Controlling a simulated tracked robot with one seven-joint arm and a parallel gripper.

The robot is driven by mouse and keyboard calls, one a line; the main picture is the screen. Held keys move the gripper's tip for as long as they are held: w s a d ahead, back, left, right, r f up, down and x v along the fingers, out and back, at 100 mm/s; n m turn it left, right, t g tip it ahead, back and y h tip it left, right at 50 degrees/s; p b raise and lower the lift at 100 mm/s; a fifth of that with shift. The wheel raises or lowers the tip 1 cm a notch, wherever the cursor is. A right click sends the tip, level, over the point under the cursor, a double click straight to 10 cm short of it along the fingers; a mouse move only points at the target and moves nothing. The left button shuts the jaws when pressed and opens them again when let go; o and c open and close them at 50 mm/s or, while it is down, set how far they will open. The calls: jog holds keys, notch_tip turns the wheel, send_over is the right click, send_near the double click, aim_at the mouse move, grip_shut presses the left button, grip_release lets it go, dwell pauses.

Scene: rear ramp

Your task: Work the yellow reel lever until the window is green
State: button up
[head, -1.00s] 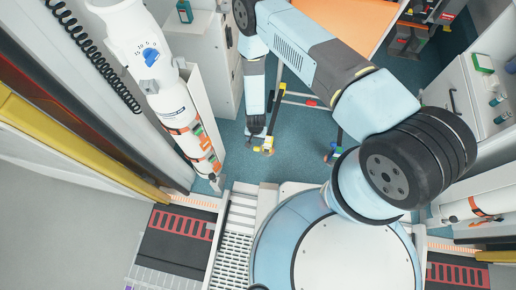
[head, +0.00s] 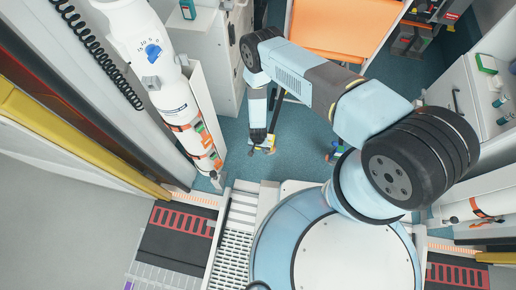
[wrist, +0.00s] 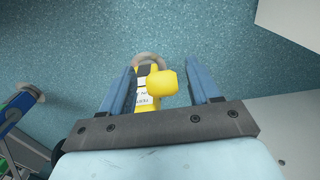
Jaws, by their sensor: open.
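The yellow reel lever, with a rounded yellow knob (wrist: 162,83), shows in the wrist view between my gripper's fingers. My gripper (wrist: 161,76) is open, with one blue finger on each side of the lever; I cannot tell whether either finger touches it. Behind the knob is a yellow body with a white label (wrist: 143,99), partly covered by the knob and the left finger. A pale ring (wrist: 149,60) lies beyond it. No green window can be made out. In the head view my gripper (head: 257,143) is low over the floor at the small yellow unit (head: 269,143).
A white cylinder (head: 150,75) with orange straps stands at the left beside a white cabinet (head: 208,60). An orange stretcher (head: 335,30) is at the back. A grey and blue frame part (wrist: 20,108) is left of my gripper. Blue floor (wrist: 225,50) is open around the lever.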

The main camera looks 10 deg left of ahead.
jog(key=shift+f, duration=0.9)
jog(key=shift+c, duration=0.3)
grip_shut()
